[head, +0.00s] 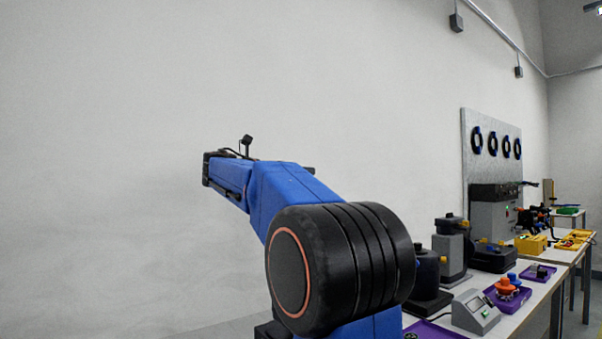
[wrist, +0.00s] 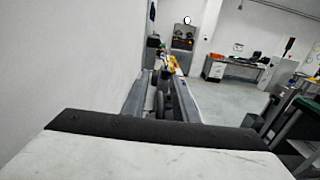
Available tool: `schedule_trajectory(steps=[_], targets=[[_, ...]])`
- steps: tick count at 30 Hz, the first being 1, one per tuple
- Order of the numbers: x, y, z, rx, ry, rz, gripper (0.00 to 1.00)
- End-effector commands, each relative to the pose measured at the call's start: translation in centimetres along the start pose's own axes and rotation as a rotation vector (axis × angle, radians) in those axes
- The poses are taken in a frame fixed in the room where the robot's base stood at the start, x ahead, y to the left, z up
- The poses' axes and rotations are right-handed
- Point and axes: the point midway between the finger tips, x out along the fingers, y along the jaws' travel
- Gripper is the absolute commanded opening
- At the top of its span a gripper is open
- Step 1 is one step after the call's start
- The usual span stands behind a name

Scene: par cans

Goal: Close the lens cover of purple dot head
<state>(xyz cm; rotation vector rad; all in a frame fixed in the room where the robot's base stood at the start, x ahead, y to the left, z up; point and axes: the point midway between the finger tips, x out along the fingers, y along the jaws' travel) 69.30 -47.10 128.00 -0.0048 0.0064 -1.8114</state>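No purple dot and no lens cover can be made out in either view. Dark and grey housings, among them a black one (head: 427,272) and a grey one (head: 451,248), stand on the bench at the right of the head view. I cannot tell which is the purple dot head. My gripper (wrist: 161,98) shows in the wrist view as two grey fingers standing apart, with nothing clearly held between them. In the head view my raised blue arm points left in front of the bare wall, clear of the bench, and the fingertips cannot be made out.
The white bench (head: 535,296) runs along the right, with a purple tray (head: 512,299), a grey meter box (head: 474,313) and a yellow box (head: 531,244). A pegboard (head: 491,157) with black rings stands behind. Open floor (wrist: 222,98) shows in the wrist view.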

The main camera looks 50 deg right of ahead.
Motion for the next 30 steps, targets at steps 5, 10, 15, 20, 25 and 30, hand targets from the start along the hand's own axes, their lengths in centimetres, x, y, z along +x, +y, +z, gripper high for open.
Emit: schedule_trajectory(steps=[5,10,15,20,25,30], targets=[[0.0,0.0,0.0,0.0,0.0,0.0,0.07],[0.0,0.0,0.0,0.0,0.0,0.001,0.0],[-0.1,-0.2,0.1,0.01,-0.001,0.001,0.0],[0.0,-1.1,0.4,0.056,-0.001,0.0,0.0],[0.0,-3.2,0.8,0.155,0.0,0.0,0.0],[0.0,-6.1,1.1,0.301,0.001,0.0,0.0]])
